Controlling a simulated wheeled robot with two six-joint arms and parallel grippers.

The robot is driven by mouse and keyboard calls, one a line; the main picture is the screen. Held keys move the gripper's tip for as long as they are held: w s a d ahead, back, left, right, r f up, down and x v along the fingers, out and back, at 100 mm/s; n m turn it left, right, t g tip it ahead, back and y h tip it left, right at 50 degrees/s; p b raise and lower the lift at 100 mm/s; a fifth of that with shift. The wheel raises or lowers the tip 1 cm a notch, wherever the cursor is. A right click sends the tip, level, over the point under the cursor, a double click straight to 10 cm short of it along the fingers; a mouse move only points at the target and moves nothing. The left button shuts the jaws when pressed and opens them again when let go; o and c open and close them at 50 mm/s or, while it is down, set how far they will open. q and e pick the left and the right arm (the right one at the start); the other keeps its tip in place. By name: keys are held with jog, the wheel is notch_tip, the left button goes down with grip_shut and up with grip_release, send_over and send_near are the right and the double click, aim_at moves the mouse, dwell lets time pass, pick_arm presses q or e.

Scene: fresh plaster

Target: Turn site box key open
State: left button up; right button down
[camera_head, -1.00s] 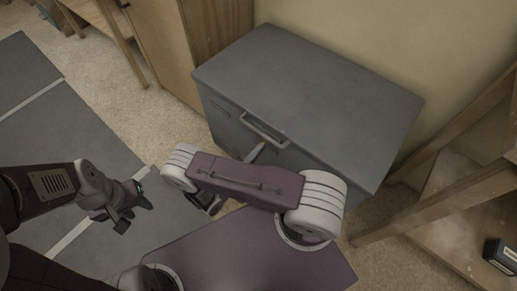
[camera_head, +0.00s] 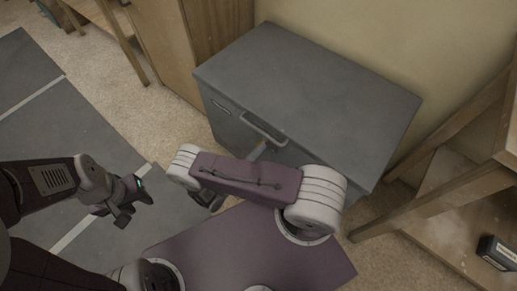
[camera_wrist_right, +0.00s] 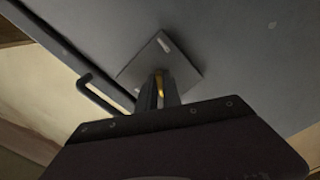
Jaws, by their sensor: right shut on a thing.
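The grey site box (camera_head: 310,95) stands against the wall in the head view, its lid down. My right gripper (camera_wrist_right: 158,90) is at the plate, shut on a yellow key (camera_wrist_right: 160,82), only a narrow part of which shows between the fingers. I cannot tell how far the key sits in the lock. In the head view my right forearm hides most of that gripper. My left gripper (camera_head: 135,202) is open and empty, left of the box.
A wooden cabinet (camera_head: 172,50) stands left of the box. A wooden frame and shelf (camera_head: 450,205) with a dark labelled item (camera_head: 497,252) are on the right. Dark mats (camera_head: 60,120) lie on the carpeted floor at the left.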

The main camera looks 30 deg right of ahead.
jog(key=shift+f, duration=0.1)
jog(key=c, duration=1.5)
grip_release()
jog(key=shift+a, duration=0.1)
jog(key=p+v, duration=0.1)
jog(key=v, duration=0.8)
